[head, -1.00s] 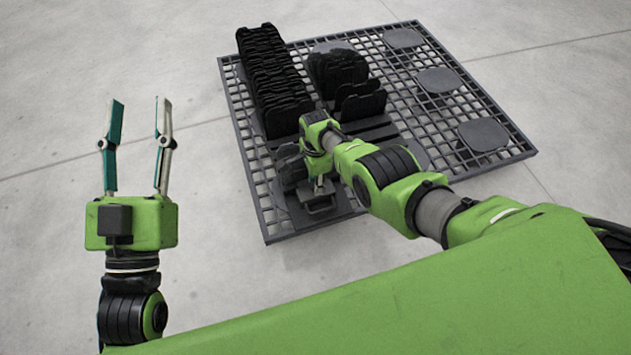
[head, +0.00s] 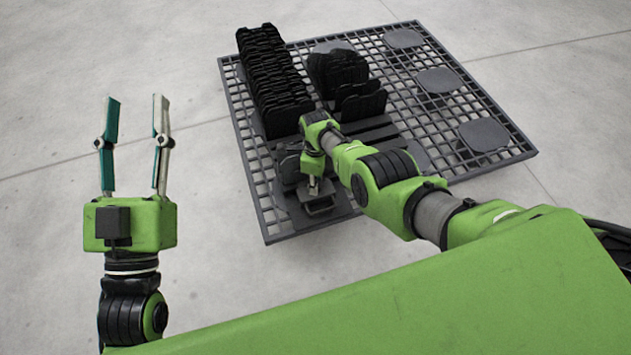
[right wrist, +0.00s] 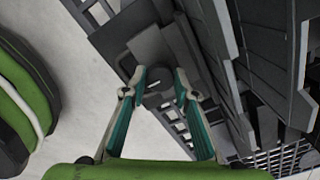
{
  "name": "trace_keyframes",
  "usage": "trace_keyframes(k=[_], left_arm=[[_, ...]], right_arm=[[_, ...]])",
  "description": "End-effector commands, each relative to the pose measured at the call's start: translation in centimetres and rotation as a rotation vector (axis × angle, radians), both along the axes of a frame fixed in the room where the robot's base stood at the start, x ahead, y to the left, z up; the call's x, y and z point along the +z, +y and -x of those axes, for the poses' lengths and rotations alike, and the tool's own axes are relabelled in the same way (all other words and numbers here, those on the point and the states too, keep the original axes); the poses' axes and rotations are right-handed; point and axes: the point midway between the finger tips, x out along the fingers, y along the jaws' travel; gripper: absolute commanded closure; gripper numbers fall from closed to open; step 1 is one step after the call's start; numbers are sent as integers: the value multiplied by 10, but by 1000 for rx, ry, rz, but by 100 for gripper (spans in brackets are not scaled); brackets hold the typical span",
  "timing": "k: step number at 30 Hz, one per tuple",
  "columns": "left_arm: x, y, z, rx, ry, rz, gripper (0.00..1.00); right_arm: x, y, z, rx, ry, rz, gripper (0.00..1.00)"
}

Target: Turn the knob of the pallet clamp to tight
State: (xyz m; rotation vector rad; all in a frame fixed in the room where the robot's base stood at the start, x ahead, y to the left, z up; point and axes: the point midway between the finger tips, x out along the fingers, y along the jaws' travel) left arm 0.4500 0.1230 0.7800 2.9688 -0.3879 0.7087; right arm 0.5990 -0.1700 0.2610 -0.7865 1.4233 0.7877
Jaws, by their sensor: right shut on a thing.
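The pallet clamp (head: 320,208) is a small grey fitting at the near edge of the dark pallet (head: 277,233). Its knob (right wrist: 158,84) shows in the right wrist view as a dark grey rounded piece between the fingers; its turn position cannot be read. My right gripper (right wrist: 159,76) is shut on the knob, one finger at each side. In the head view my right gripper (head: 315,186) points down at the clamp, and its wrist hides most of the contact. My left gripper (head: 136,97) is open and empty over the floor at left.
A long row of black plates (head: 272,80) stands on the pallet beside the right arm. Shorter groups of black plates (head: 338,70) stand to its right. Round grey pads (head: 484,135) lie on the right part of the pallet grid. The floor (head: 190,50) around it is clear.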

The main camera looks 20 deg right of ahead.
Motion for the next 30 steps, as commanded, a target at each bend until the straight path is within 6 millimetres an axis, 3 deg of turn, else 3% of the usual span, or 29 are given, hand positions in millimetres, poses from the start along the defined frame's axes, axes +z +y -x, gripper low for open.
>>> trace_keyframes(k=[13, 14, 15, 16, 30], left_arm=[[1, 0, 0, -1, -3, 0, 60], [1, 0, 0, -1, -3, 0, 60], [1, 0, 0, -1, -3, 0, 60], [1, 0, 0, -1, -3, 0, 60], [2, 0, 0, 0, -5, 0, 60]], right_arm=[[0, -3, 0, -12, 2, 5, 94], [0, -3, 0, -12, 2, 5, 68], [0, -3, 0, -12, 1, 4, 57], [0, -2, 0, -12, 1, 4, 56], [3, 0, -1, -9, -2, 1, 56]])
